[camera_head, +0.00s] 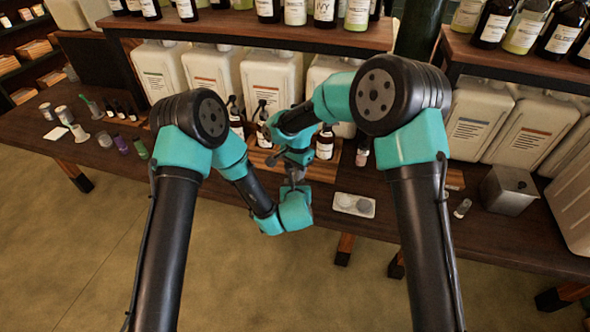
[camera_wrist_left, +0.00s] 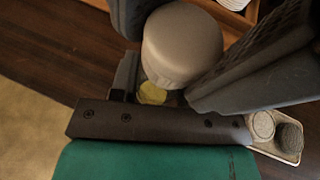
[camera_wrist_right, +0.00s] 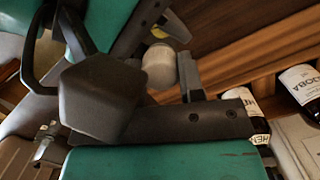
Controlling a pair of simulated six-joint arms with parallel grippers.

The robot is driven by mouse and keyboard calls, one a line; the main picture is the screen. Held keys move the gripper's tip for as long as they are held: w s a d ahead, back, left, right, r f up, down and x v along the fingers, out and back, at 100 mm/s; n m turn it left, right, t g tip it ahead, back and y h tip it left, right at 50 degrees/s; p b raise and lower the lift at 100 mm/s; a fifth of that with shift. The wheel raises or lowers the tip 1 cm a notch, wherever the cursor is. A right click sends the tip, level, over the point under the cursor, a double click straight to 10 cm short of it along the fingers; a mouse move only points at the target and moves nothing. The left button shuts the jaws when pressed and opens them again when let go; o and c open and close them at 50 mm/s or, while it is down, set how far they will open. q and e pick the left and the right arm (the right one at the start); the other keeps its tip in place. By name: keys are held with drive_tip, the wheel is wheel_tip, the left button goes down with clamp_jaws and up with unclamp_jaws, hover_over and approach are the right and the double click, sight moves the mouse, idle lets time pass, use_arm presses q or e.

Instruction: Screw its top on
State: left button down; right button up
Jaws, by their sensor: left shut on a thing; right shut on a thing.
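My left gripper (camera_head: 293,186) and right gripper (camera_head: 297,160) meet above the bench's front edge. In the left wrist view, a smooth grey-beige round container (camera_wrist_left: 182,45) sits between the dark fingers. In the right wrist view, a pale round piece (camera_wrist_right: 158,66) is between the right fingers. I cannot tell whether this is the top or the same container, or whether the parts touch; the arms hide the join. A small tray (camera_head: 340,208) right of the grippers holds two round lids, one pale (camera_wrist_left: 263,125) and one darker grey (camera_wrist_left: 289,138).
Amber bottles (camera_head: 325,143) stand on the wooden bench behind the grippers, with large white jugs (camera_head: 272,80) under a bottle shelf. A metal box (camera_head: 509,192) stands at the right. Open floor is in front.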

drive_tip(key=shift+f, duration=0.45)
drive_tip(key=o, duration=0.8)
drive_tip(key=shift+f, duration=0.1)
drive_tip(key=shift+o, duration=0.4)
drive_tip(key=shift+s+d, duration=0.1)
drive_tip(key=shift+f, duration=0.15)
drive_tip(key=shift+r, duration=2.5)
drive_tip(key=shift+o, duration=0.7)
